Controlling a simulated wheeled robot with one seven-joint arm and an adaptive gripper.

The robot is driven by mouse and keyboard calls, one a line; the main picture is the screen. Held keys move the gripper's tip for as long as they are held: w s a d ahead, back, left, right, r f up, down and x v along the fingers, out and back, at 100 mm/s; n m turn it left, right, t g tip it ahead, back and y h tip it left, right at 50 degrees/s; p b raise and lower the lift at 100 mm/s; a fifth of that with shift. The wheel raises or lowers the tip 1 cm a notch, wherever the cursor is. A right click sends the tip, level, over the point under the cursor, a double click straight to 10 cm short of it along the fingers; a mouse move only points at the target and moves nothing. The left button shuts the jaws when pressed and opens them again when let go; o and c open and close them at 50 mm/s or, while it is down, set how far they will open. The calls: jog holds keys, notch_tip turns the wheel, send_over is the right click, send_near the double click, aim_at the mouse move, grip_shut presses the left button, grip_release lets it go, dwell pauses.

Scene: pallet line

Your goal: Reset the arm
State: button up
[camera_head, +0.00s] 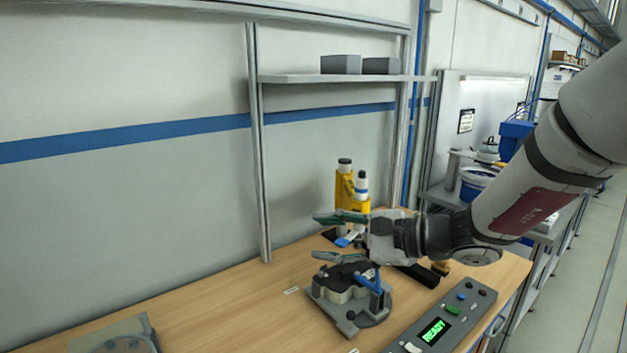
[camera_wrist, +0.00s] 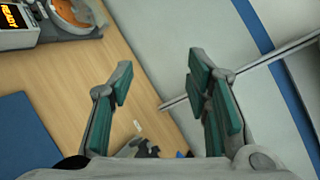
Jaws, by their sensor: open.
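My gripper (camera_head: 318,237) reaches in from the right, above the wooden table (camera_head: 230,317). Its two green-padded fingers point left and stand apart, with nothing between them. They also show wide apart and empty in the wrist view (camera_wrist: 160,75). Below the fingers stands a grey fixture (camera_head: 351,318) with a dark part and a blue lever on it. The gripper appears above this fixture; any contact cannot be told.
Yellow bottles (camera_head: 345,185) stand just behind the gripper. A control box (camera_head: 440,322) with a lit READY display lies at the front right. Another grey fixture (camera_head: 115,335) is at the front left. A shelf (camera_head: 300,78) holds two grey boxes. The table's left middle is clear.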

jog(key=s+d+n+g+h, duration=0.1)
jog(key=s+n+g+h, duration=0.55)
jog(key=s, duration=0.85)
jog(key=s+d+r+n+t+h, duration=0.1)
jog(key=s+d+n+t+h, duration=0.1)
jog(key=s+d, duration=0.3)
jog(key=s+d+r+n+t+h, duration=0.2)
jog(key=s+d+n+t+h, duration=0.1)
jog(key=d, duration=0.7)
jog(key=shift+s+n+h, duration=0.9)
jog(key=shift+n+h, duration=0.15)
jog(key=shift+a+t, duration=0.1)
jog(key=shift+t, duration=0.15)
